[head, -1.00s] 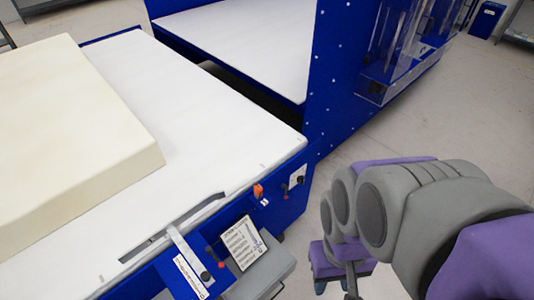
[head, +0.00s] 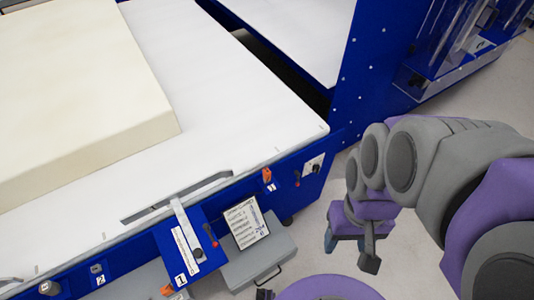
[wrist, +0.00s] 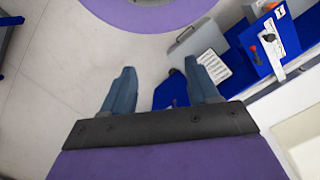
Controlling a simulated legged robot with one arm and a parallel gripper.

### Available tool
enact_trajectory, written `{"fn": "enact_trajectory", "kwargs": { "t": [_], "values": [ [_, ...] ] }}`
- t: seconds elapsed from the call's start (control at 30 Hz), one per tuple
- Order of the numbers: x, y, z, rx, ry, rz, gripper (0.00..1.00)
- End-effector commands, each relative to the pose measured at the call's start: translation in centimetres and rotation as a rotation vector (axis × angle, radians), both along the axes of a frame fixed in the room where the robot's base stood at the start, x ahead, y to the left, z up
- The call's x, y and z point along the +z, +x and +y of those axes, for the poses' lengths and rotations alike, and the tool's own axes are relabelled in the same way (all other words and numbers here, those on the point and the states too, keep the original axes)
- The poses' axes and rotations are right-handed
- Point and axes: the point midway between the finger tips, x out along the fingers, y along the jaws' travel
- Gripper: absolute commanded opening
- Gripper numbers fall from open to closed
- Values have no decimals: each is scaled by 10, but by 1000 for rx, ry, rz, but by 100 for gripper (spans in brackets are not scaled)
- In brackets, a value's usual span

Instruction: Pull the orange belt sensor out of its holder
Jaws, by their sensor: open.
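Two small orange parts show on the blue front side of the white-topped table in the head view. One orange part (head: 267,174) sits near the right corner, and the other orange part (head: 167,290) is at the bottom edge beside a blue plate marked 1. I cannot tell which is the belt sensor, and their holders are too small to make out. My gripper (head: 348,240) is right of the table, apart from both. In the wrist view my gripper (wrist: 159,66) has its fingers spread and empty. An orange part (wrist: 280,12) shows there at top right.
A cream foam block (head: 80,95) lies on the white table (head: 245,105). A sloped sign (head: 245,222) and a grey box (head: 262,262) stick out from the table's front. A blue machine frame (head: 375,65) stands behind. Floor on the right is free.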

Motion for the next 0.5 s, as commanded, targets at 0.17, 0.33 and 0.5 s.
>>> {"fn": "enact_trajectory", "kwargs": {
  "t": [0.17, 0.33, 0.5],
  "values": [
    [-7, 58, 16, 75, 2, -11, 60],
    [-22, 116, 37, 152, 4, -27, 60],
    [-46, 173, 53, 225, 13, -47, 60]
  ]
}}
